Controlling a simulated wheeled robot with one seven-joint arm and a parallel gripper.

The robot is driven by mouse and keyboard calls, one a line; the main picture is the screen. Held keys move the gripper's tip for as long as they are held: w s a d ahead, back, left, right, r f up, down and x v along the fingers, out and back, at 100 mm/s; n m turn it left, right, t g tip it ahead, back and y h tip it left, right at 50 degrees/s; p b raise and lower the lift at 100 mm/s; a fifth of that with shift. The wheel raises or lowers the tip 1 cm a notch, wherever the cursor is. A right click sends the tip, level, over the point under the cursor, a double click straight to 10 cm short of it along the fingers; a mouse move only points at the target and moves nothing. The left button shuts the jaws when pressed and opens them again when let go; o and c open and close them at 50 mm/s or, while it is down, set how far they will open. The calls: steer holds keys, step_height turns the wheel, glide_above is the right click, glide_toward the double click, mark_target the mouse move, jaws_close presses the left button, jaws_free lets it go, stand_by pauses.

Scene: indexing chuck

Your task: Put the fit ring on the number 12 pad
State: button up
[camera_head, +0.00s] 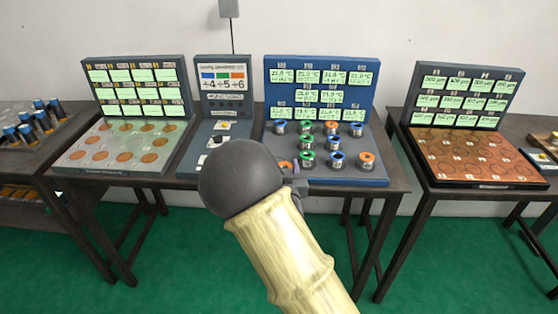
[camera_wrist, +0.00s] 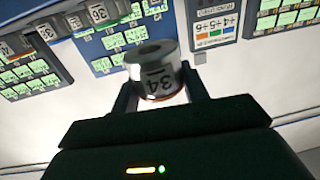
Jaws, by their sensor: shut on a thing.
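My gripper (camera_wrist: 158,88) is shut on a silver ring (camera_wrist: 152,62) marked 34, with a dark hole and a thin orange-red band at one end. The ring is between both fingers in the wrist view, which looks upside down. In the head view my arm hides most of the gripper and the held ring, in front of the blue board (camera_head: 350,176). Round copper pads lie on the left grey board (camera_head: 68,168) and the right orange board (camera_head: 425,138). Their numbers are too small to read, so I cannot tell which pad is number 12.
Several silver rings with blue, green or orange tops stand on the blue board, such as an orange-topped one (camera_head: 366,161). A small panel (camera_head: 222,80) marked +4 +5 +6 stands left of it. Blue-capped cylinders (camera_head: 27,133) stand at far left. Gaps separate the tables.

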steer(key=s+d+f+m+h, duration=0.2)
steer(key=s+d+f+h, duration=0.1)
steer(key=d+f, duration=0.4)
steer(key=s+d+f+m+h, duration=0.1)
steer(key=s+d+f+h, duration=0.2)
steer(key=d+f, duration=0.5)
steer(key=shift+s+d+f+m+g, duration=0.2)
steer(key=shift+s+m+g, duration=0.2)
steer(key=shift+s, duration=0.05)
